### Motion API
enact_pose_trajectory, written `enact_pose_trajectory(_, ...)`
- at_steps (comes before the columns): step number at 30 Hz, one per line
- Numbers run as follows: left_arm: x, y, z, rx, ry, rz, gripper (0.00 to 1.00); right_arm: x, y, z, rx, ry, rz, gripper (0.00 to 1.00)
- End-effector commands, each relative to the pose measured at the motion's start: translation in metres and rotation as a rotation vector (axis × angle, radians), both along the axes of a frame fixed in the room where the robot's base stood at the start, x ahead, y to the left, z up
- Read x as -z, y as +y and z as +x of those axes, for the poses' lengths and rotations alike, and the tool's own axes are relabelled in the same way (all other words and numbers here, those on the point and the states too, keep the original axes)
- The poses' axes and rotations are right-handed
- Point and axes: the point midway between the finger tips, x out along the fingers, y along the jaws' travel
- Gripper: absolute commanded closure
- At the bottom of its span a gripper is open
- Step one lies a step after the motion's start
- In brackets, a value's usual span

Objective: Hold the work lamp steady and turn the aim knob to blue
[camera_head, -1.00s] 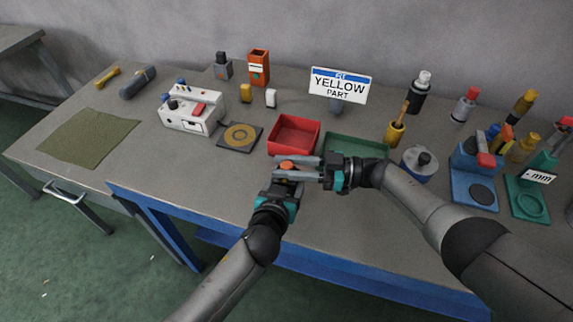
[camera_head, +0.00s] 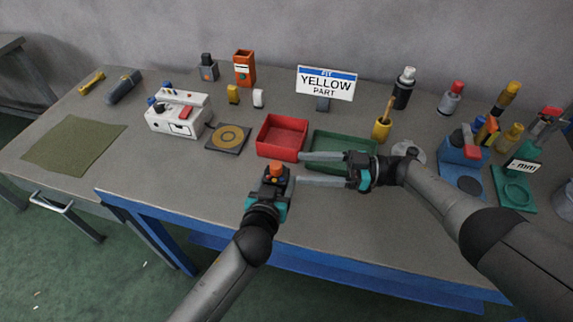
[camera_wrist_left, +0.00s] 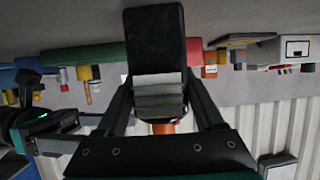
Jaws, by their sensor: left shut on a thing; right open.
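My left gripper (camera_head: 274,176) is shut on the work lamp (camera_head: 277,170), a small dark thing with an orange top, and holds it in front of the red tray. In the left wrist view the lamp's dark body (camera_wrist_left: 155,45) stands out beyond the grey finger pads, with an orange part (camera_wrist_left: 163,128) on the near side. I cannot make out the aim knob's setting or any blue mark. My right gripper (camera_head: 301,169) is open and empty, its two fingers pointing left just right of the lamp, apart from it.
The red tray (camera_head: 268,151) and green tray (camera_head: 318,137) lie just behind the grippers. A white sign reading "FIT YELLOW PART" (camera_head: 327,85) stands at the back. Bottles and blue and green fixtures crowd the right. The bench front left of the lamp is clear.

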Motion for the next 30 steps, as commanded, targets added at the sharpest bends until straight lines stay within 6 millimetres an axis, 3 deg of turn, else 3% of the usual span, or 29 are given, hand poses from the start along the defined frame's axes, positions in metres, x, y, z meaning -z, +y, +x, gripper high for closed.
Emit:
enact_pose_trajectory(3, 0.000, 0.000, 0.000, 0.000, 0.001, 0.000, 1.00, 0.000, -0.025, -0.002, 0.003, 0.000, -0.002, 0.34)
enact_pose_trajectory(7, 0.000, 0.000, 0.000, 0.000, 0.001, 0.000, 1.00, 0.000, -0.037, -0.003, 0.002, -0.001, 0.000, 0.34)
enact_pose_trajectory(20, 0.000, 0.000, 0.000, 0.000, 0.001, 0.000, 1.00, 0.000, -0.044, -0.004, 0.000, -0.001, 0.001, 0.34)
enact_pose_trajectory(25, 0.000, 0.000, 0.000, 0.000, 0.001, 0.000, 1.00, -0.006, -0.034, -0.005, -0.051, -0.025, -0.016, 0.34)
enact_pose_trajectory(30, 0.000, 0.000, 0.000, 0.000, 0.001, 0.000, 1.00, -0.028, 0.006, -0.014, -0.277, -0.135, -0.109, 0.34)
